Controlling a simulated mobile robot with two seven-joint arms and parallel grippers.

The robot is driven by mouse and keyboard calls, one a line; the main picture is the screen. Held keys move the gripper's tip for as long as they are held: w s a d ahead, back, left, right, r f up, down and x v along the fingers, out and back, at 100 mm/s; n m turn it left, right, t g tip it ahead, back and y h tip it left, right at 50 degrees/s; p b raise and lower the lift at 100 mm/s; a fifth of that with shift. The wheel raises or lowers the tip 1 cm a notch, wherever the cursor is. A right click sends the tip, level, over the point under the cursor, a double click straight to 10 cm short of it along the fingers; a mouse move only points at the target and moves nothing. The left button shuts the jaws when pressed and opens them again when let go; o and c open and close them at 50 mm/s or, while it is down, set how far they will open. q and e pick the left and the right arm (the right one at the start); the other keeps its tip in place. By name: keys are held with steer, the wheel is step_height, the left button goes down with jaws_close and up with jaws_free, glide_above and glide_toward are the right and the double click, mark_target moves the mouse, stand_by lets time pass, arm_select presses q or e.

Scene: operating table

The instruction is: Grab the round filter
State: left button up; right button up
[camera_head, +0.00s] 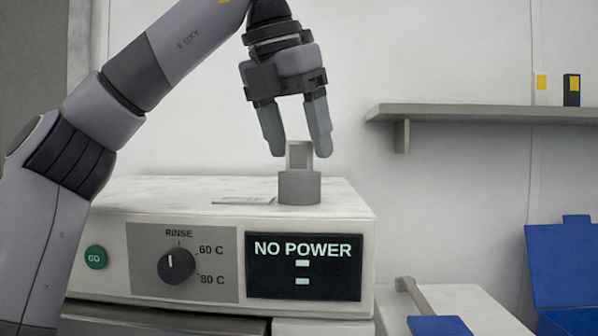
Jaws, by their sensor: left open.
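A grey round filter (299,188) stands upright on top of the white machine, near its right front. It has a wide cylindrical base and a narrower upright part above. My left gripper (300,153) points down over it. Its two fingers are open, with one tip on each side of the filter's upper part. The right fingertip looks very close to it; I cannot tell whether they touch. My right gripper is out of view.
The white machine (150,204) has a rinse dial and a display reading NO POWER. A flat grey plate (244,199) lies left of the filter. A shelf (480,114) hangs at the right. Blue items (562,265) stand at the lower right.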

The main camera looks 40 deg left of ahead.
arm_select(q)
steer(key=shift+w+f, duration=0.15)
steer(key=shift+f, duration=0.25)
steer(key=c, duration=1.1)
steer(key=shift+c, duration=0.2)
steer(key=shift+r, duration=0.1)
steer(key=shift+r, duration=3.85)
steer(key=shift+w+r, duration=0.15)
steer(key=shift+r, duration=0.8)
